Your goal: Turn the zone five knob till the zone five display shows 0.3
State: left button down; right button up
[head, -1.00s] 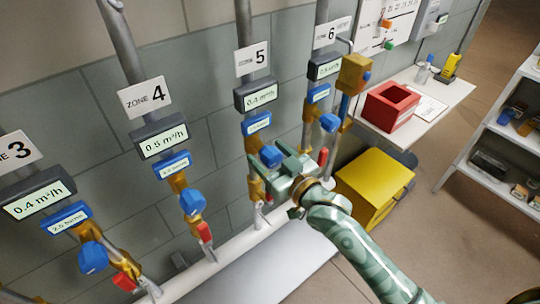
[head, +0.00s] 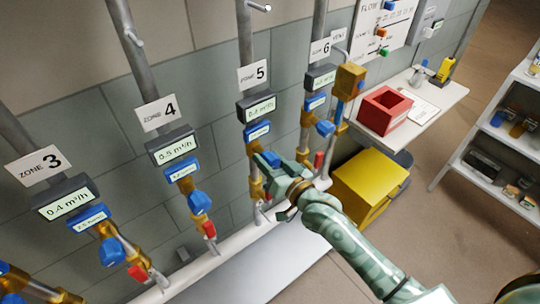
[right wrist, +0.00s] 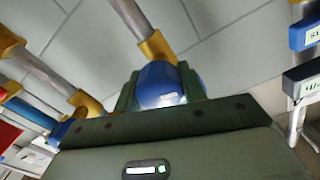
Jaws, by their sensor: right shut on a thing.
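The zone five display (head: 257,107) is a dark box on the pipe below the "ZONE 5" sign (head: 252,76). It seems to read 0.4 m³/h, though the digits are small. A blue label (head: 257,131) sits below it. My right gripper (head: 274,168) is at the zone five valve and shut on the blue knob (head: 269,158), which it partly hides. In the right wrist view the blue knob (right wrist: 160,84) sits between the two green fingers, with a brass fitting beyond it. My left gripper is not in view.
The zone four knob (head: 199,202) and zone six knob (head: 325,128) are on neighbouring pipes, with red levers below. A yellow cabinet (head: 368,185) and a shelf with a red bin (head: 383,112) stand to the right. Open floor lies beyond.

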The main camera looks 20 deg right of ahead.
jog(key=o, duration=1)
jog(key=shift+c, duration=0.2)
jog(key=p+v, duration=0.2)
jog(key=v, duration=1.4)
jog(key=shift+s, duration=0.2)
jog(key=shift+f, duration=0.1)
